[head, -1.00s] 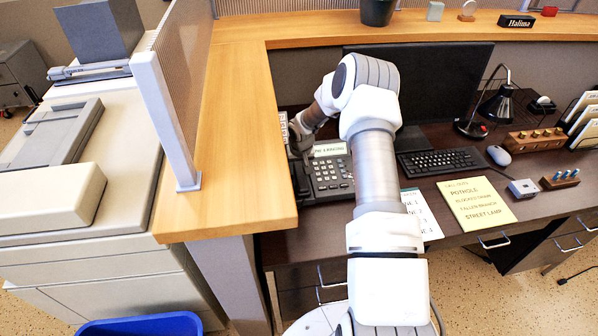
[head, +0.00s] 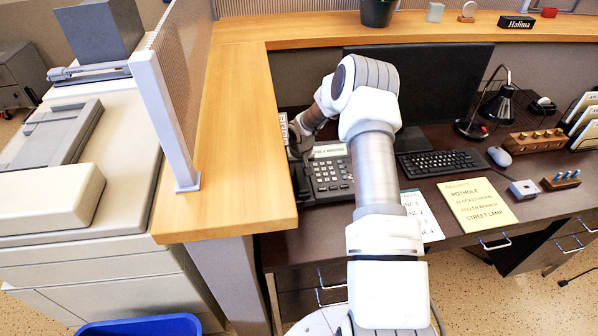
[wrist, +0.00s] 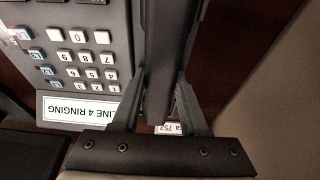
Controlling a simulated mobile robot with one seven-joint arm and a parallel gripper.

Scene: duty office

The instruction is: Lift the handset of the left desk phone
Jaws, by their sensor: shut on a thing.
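The desk phone (head: 330,182) is dark grey with light keys and sits on the desk left of the monitor. In the wrist view the phone (wrist: 88,20) appears upside down, with a label reading "LINE 4 RINGING" (wrist: 80,112). The dark handset (wrist: 165,40) runs lengthwise between the fingers of my gripper (wrist: 162,88), which is shut on it.
A wooden counter (head: 228,140) with a partition post (head: 165,120) stands close to the left. The monitor (head: 440,85) is behind my arm. A keyboard (head: 440,162), papers (head: 478,203), a lamp (head: 495,105) and a mouse (head: 499,156) lie to the right.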

